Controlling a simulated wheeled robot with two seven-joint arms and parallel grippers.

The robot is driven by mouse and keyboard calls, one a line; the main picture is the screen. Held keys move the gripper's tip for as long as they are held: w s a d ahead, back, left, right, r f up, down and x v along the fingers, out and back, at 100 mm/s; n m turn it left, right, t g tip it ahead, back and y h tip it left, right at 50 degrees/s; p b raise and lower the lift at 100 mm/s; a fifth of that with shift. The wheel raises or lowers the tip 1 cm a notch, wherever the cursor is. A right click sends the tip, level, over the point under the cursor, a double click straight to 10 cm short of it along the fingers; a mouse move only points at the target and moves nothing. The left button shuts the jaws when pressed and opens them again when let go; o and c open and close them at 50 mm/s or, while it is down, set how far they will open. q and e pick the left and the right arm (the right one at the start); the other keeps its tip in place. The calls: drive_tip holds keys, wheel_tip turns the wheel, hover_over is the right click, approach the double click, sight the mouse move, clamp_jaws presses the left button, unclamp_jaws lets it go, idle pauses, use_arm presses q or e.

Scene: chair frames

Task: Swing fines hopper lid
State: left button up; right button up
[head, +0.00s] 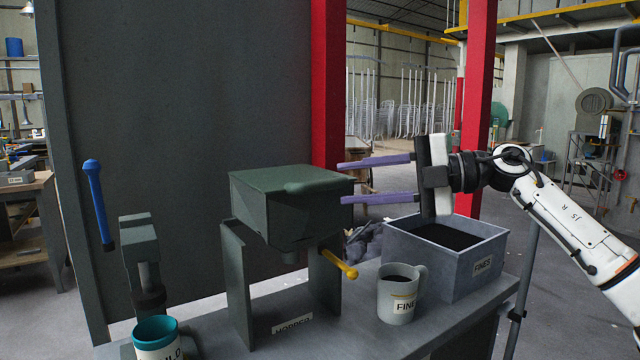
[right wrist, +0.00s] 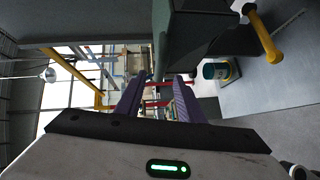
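The fines hopper (head: 285,218) is a dark green box on a grey stand in the middle of the head view. Its green lid (head: 268,178) lies flat over the top and looks closed, with a rounded raised grip (head: 308,186) near its front right edge. My right gripper (head: 342,183) is open, its two purple fingers apart and pointing left, just right of the lid's right edge. Nothing shows between the fingers. In the right wrist view the hopper (right wrist: 195,35) looms at the top, beside the open fingers (right wrist: 158,90). My left gripper is out of view.
A grey bin labelled FINES (head: 400,255) with dark contents sits below my right gripper. A mug (head: 398,300) stands before it. A yellow handle (head: 340,264) sticks out under the hopper. A teal-rimmed mug (head: 157,340) and a blue-handled lever (head: 94,190) are at left.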

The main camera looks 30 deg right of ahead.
sight(329, 185)
drive_tip(key=x, duration=0.6)
drive_tip(key=shift+w+a+p, duration=0.2)
drive_tip(key=shift+p, duration=0.1)
drive_tip(key=shift+c, duration=0.3)
clamp_jaws()
